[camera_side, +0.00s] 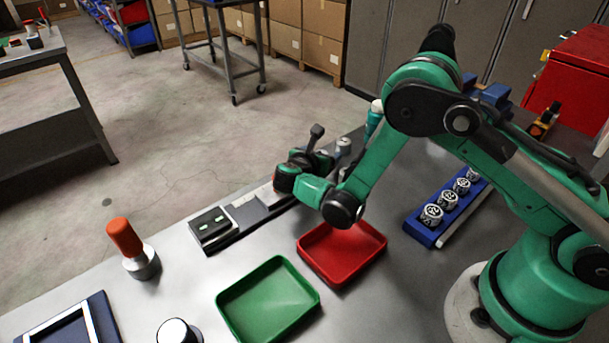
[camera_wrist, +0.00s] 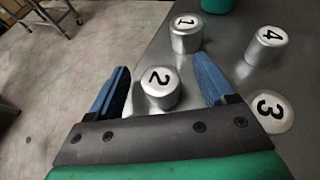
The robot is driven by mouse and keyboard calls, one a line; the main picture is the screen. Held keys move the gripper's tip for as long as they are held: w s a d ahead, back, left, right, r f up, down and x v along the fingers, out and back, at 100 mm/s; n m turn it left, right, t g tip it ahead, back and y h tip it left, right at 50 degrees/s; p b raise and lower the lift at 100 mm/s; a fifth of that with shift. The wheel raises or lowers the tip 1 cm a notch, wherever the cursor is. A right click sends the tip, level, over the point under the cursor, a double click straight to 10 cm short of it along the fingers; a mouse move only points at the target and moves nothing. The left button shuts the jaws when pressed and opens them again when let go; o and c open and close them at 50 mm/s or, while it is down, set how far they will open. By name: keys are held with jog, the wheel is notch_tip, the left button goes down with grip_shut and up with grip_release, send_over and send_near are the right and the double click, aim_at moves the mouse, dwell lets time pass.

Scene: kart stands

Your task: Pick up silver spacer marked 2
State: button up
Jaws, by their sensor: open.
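The silver spacer marked 2 (camera_wrist: 160,86) stands upright on the grey bench in the wrist view, its white numbered top facing up. My gripper (camera_wrist: 161,65) is open, with one blue finger to the left of this spacer and one to the right. Gaps show between the spacer and both fingers, and I see no contact. I cannot tell how far the fingertips are above the bench. In the side view my arm and other items largely hide this spot, and I cannot make out the spacer's number there.
Spacers marked 1 (camera_wrist: 186,34), 4 (camera_wrist: 265,46) and 3 (camera_wrist: 271,111) stand beyond and to the right. The bench edge is close on the left. A red tray (camera_side: 375,258), green tray (camera_side: 229,308) and blue rack (camera_side: 417,232) lie on the bench.

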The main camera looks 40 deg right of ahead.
jog(key=shift+w+d+f, duration=0.25)
jog(key=shift+w+d, duration=0.05)
jog(key=shift+d, duration=0.3)
grip_shut()
jog(key=shift+r, duration=0.1)
